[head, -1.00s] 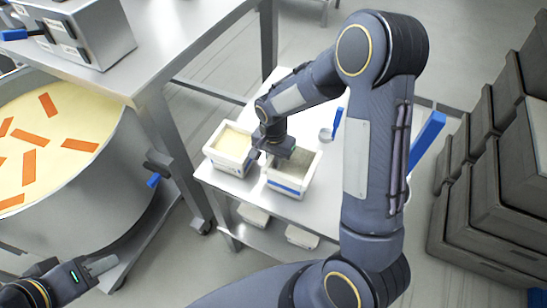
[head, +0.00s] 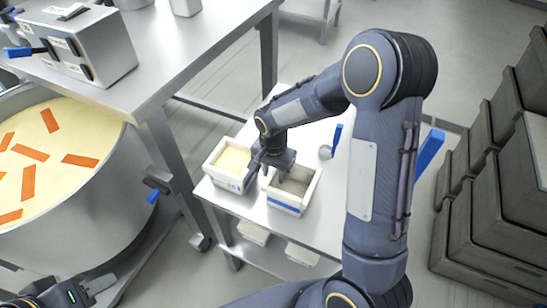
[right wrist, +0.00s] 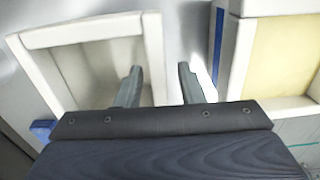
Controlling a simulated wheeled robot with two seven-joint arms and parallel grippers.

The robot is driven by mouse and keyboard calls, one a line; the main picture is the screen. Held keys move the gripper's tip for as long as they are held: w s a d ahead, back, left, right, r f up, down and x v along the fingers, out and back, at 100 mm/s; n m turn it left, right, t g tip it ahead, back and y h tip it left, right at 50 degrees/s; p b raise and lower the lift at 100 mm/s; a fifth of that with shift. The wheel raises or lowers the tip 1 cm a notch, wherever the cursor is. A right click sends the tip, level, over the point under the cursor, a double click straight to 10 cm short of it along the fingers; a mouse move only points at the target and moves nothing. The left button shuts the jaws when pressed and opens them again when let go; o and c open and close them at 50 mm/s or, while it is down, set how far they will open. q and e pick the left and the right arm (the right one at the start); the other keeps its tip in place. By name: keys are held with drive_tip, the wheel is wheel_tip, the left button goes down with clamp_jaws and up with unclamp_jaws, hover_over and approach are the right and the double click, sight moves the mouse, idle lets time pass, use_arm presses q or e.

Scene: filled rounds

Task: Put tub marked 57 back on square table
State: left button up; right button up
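Two white tubs stand side by side on the small square table (head: 322,215) in the head view. The left tub (head: 226,180) holds a pale yellow filling; its label is too small to read surely. The right tub (head: 286,204) has a blue band and looks empty. My right gripper (head: 262,170) is at the gap between them. In the right wrist view its fingers (right wrist: 159,68) are apart, around the near wall of the empty tub (right wrist: 85,30), with the filled tub (right wrist: 236,55) to the right. My left gripper (head: 97,286) is at the lower left; its opening is unclear.
A big round vat (head: 95,195) with yellow contents and orange strips stands at left. A steel table (head: 165,60) with a grey box (head: 85,45) is behind it. A ladle (head: 328,150) lies behind the tubs. Dark crates (head: 490,210) are stacked at right.

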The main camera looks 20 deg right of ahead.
wheel_tip(320, 180, up, 10)
drive_tip(key=shift+s+r, duration=0.1)
drive_tip(key=s+r+n+t+y, duration=0.2)
drive_tip(key=s+r+n, duration=0.1)
drive_tip(key=s, duration=0.7)
drive_tip(key=s+r+n+t+y, duration=0.1)
drive_tip(key=s+r+n+t, duration=0.2)
drive_tip(key=s, duration=0.8)
drive_tip(key=shift+a+n+t+y, duration=0.15)
drive_tip(key=shift+n+t+y, duration=0.2)
drive_tip(key=shift+n, duration=0.85)
drive_tip(key=shift+r, duration=0.1)
